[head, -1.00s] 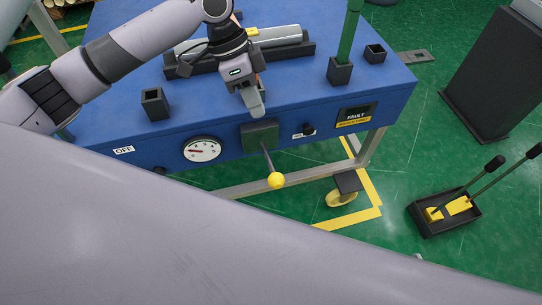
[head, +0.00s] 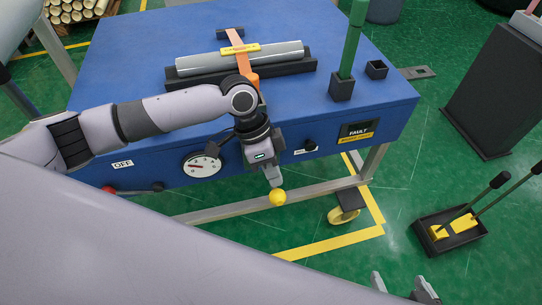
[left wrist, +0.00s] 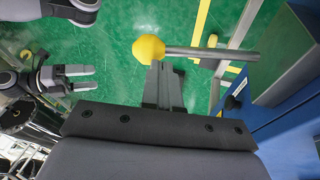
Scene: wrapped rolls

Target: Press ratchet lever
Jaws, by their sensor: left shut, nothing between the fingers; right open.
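The ratchet lever ends in a yellow ball knob (head: 278,198) in front of the blue bench. Its grey rod (left wrist: 205,53) shows in the left wrist view and runs right from the knob (left wrist: 148,50). My left gripper (head: 273,180) is shut and empty, pointing down, with its tips just above the knob in the head view. In the left wrist view the tips (left wrist: 163,72) are right beside the knob and rod; I cannot tell whether they touch. The gripper hides the lever's base. My right gripper (head: 402,283) is open and empty at the bottom edge.
A wrapped roll (head: 240,58) lies in a dark cradle on the blue bench (head: 150,60), under an orange strap (head: 242,62). A green post (head: 352,40), a gauge (head: 203,164) and a FAULT panel (head: 358,131) are nearby. A pedal box (head: 452,228) stands on the floor at right.

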